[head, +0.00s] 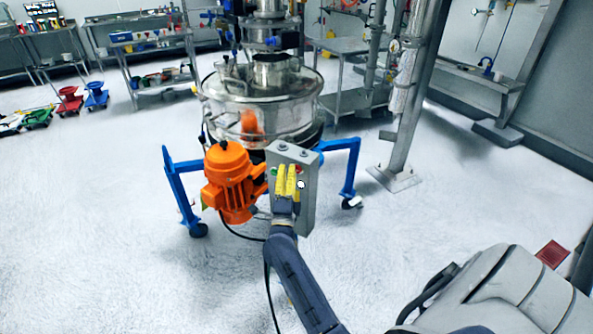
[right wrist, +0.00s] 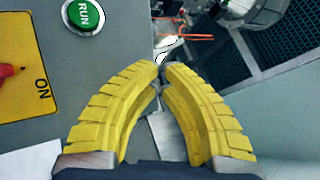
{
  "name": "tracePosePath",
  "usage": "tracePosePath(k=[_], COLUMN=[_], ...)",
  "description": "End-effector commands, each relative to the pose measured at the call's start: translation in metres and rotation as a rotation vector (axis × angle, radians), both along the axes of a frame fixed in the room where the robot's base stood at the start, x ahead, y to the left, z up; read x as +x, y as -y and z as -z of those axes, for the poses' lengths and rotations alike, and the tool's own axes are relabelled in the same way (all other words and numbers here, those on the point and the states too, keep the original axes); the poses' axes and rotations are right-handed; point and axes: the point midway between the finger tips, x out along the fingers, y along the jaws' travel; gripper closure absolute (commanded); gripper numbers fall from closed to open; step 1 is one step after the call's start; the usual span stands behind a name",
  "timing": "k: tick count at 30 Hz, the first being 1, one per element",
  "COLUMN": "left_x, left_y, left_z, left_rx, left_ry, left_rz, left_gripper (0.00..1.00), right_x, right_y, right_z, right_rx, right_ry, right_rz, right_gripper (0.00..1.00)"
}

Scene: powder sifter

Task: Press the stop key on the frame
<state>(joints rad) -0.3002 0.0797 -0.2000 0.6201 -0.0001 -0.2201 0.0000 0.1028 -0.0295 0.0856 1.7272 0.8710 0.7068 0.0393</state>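The grey control box (head: 306,207) stands on the sifter frame in the middle of the head view. My right gripper (head: 285,168) is in front of its face, with yellow fingers covering part of it. In the right wrist view the green RUN key (right wrist: 84,15) sits on the panel, up and left of the fingertips (right wrist: 161,68). The fingertips are together with nothing seen between them. A small green key (head: 273,171) also shows left of the fingers in the head view. I cannot make out a key marked stop. My left gripper is not in view.
A yellow ON switch plate (right wrist: 28,95) with a red handle is left in the wrist view. An orange motor (head: 229,182) is beside the box, the steel sifter (head: 262,105) behind it. Blue legs (head: 181,195) carry the frame. A metal post (head: 405,120) stands to the right.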

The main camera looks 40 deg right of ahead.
Motion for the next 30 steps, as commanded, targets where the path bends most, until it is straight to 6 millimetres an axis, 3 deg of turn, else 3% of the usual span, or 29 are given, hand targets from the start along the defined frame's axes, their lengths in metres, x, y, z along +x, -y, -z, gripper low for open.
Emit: tracePosePath(k=[30], left_x=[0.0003], left_y=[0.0], left_z=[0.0], left_rx=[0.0], left_ry=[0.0], left_rz=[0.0], left_gripper=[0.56], right_x=[0.0034], right_y=[0.0084], right_z=[-0.0002], right_rx=[0.0], right_ry=[0.0], right_rz=[0.001], right_gripper=[1.0])
